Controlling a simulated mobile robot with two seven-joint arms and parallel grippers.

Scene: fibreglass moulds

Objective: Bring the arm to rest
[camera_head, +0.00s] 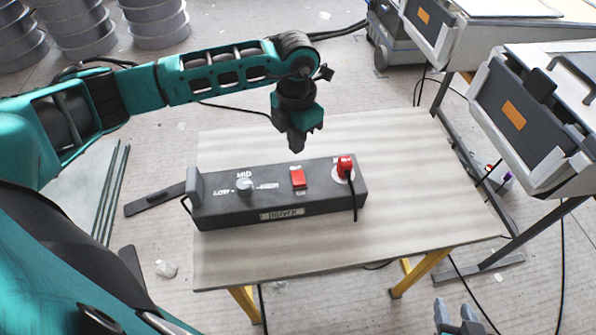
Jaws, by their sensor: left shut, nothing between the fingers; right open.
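My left arm (220,72) is teal and black and reaches in from the left over the table. Its gripper (297,147) points down, shut and empty, above the far edge of a dark grey control box (215,209). It appears apart from the box. My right gripper (454,309) shows only in part at the bottom edge, right of the table, with its grey fingers open and nothing between them.
Grey machines (530,115) stand at the right. Stacked drums (155,20) stand at the back left.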

